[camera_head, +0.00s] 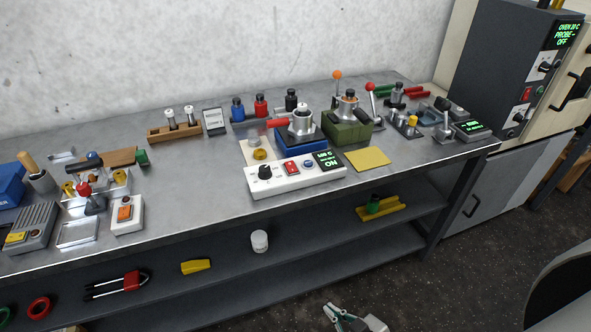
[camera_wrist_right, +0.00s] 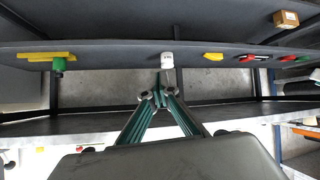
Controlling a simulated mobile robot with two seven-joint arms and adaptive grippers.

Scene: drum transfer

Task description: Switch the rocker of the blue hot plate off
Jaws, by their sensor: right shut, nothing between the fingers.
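The blue hot plate (camera_head: 296,146) stands on the bench right of the middle in the head view, with a metal fixture (camera_head: 303,124) on top. In front of it is a white control box (camera_head: 300,181) with a black knob (camera_head: 265,172), a red rocker (camera_head: 292,168) and a dark display (camera_head: 327,160) with green text reading ON. My right gripper (camera_head: 345,312) is shut and empty, low at the bottom edge, in front of and below the bench, well apart from the box. Its fingertips (camera_wrist_right: 158,92) meet in the right wrist view. My left gripper is not in view.
A green block (camera_head: 346,130) with a fixture and a yellow pad (camera_head: 367,158) stand right of the box. The lower shelf holds a white jar (camera_head: 260,241), also seen in the wrist view (camera_wrist_right: 167,60). The bench's front edge lies between.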

